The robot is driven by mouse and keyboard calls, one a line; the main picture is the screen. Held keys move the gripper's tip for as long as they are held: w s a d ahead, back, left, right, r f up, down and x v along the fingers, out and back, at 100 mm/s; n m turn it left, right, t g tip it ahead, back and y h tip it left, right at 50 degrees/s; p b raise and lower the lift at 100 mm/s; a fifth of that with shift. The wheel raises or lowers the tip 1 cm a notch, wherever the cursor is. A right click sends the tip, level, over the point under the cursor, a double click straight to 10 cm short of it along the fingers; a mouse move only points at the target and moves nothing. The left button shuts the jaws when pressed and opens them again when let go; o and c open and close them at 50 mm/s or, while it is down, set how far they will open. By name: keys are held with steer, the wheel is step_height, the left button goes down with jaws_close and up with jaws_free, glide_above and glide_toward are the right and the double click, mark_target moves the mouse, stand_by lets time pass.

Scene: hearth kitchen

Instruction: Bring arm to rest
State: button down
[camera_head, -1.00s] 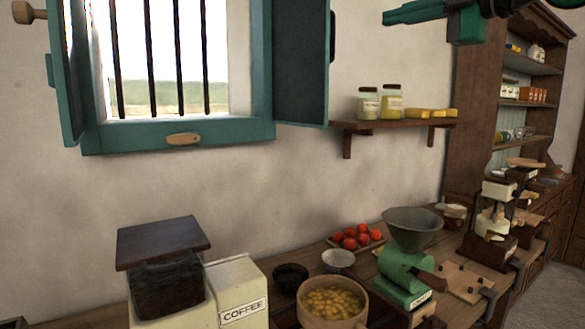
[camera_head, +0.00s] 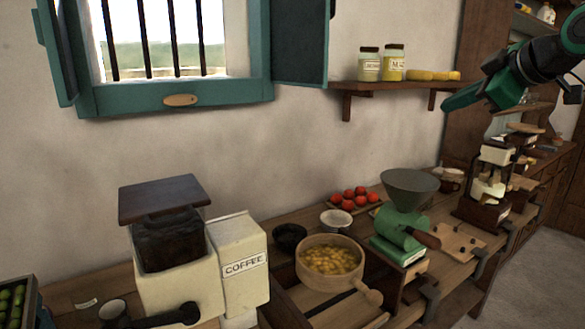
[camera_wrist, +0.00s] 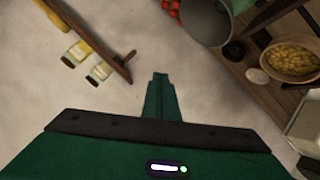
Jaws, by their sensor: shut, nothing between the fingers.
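My gripper (camera_head: 462,97) is green and dark, at the upper right of the head view, raised above the counter (camera_head: 285,313) and to the right of the wall shelf (camera_head: 385,86). Its fingers are together with nothing between them. In the wrist view my gripper (camera_wrist: 160,78) points along the pale wall, with the shelf at the left and the counter at the right. It touches nothing that I can see.
A green grinder with a grey hopper (camera_head: 411,183), a pot of yellow pieces (camera_head: 330,263), tomatoes (camera_head: 355,197) and a coffee box (camera_head: 238,262) stand on the counter. Jars (camera_head: 393,64) stand on the shelf. A teal-framed window (camera_head: 175,95) is at the upper left. A tall cabinet (camera_head: 470,45) is behind my gripper.

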steer(key=s+d+f+m+g+h, duration=0.1)
steer(key=s+d+f+m+g, duration=0.2)
steer(key=f, duration=0.4)
steer(key=s+d+f+m+g+h, duration=0.1)
steer(key=s+f+m, duration=0.2)
steer(key=s+f, duration=0.35)
steer(key=s+d+f+m+g+h, duration=0.1)
steer(key=s+d+f+m+g, duration=0.2)
steer(key=f, duration=0.5)
steer(key=s+f+m+g, duration=0.2)
steer(key=s+f+m, duration=0.2)
steer(key=s+f, duration=0.3)
steer(key=s+f+m+g, duration=0.3)
steer(key=s+f, duration=0.4)
steer(key=s, duration=0.6)
steer(key=shift+s+m, duration=0.2)
steer(key=shift+m, duration=0.6)
steer(key=shift+f, duration=0.1)
